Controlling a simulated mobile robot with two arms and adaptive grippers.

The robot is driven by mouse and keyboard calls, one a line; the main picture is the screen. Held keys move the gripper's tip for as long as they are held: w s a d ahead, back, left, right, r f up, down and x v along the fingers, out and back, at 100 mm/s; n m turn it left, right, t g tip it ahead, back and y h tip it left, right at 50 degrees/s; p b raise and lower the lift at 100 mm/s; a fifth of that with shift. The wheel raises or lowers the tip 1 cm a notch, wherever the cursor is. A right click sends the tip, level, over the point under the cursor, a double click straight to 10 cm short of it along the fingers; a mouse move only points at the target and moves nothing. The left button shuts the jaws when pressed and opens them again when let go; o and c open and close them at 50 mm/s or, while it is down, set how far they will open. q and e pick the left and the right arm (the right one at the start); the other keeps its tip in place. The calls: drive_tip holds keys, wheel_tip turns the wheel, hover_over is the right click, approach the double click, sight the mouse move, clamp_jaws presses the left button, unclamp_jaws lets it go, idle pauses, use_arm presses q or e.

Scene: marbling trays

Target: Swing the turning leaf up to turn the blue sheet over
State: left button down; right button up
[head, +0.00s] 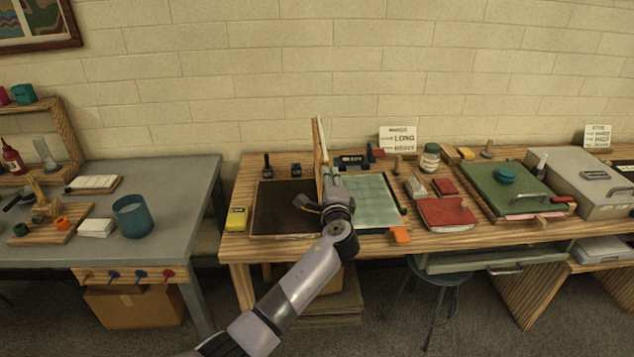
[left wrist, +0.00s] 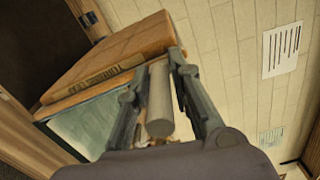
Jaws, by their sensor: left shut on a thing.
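The turning leaf (head: 319,150) is a wooden board standing nearly upright, seen almost edge-on in the head view. In the left wrist view the leaf (left wrist: 140,50) shows its labelled edge. My left gripper (head: 336,198) is at the leaf's near side. In the left wrist view its fingers (left wrist: 158,95) are shut on the leaf's pale round handle (left wrist: 160,112). A pale blue-green sheet surface (head: 368,205) lies flat right of the leaf, and part of it shows in the left wrist view (left wrist: 90,122). A dark framed bed (head: 280,208) lies left. My right gripper is not in view.
A yellow block (head: 237,218) stands left of the dark bed, and an orange piece (head: 400,235) is at the front edge. Red books (head: 446,213) and a green board (head: 508,186) lie to the right. A grey table (head: 165,220) stands left across a gap.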

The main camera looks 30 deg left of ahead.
use_arm(q)
drive_tip(key=w+d+m+b, duration=0.2)
drive_tip(key=w+d+m, duration=0.2)
drive_tip(key=d, duration=0.3)
drive_tip(key=shift+w+d+f, duration=0.15)
drive_tip(key=shift+w+f, duration=0.1)
drive_tip(key=shift+f, duration=0.2)
drive_tip(key=shift+m, duration=0.3)
drive_tip(key=c, duration=1.6)
unclamp_jaws()
drive_tip(key=shift+o, duration=0.2)
drive_tip(key=shift+f, duration=0.1)
drive_tip(key=v, duration=1.2)
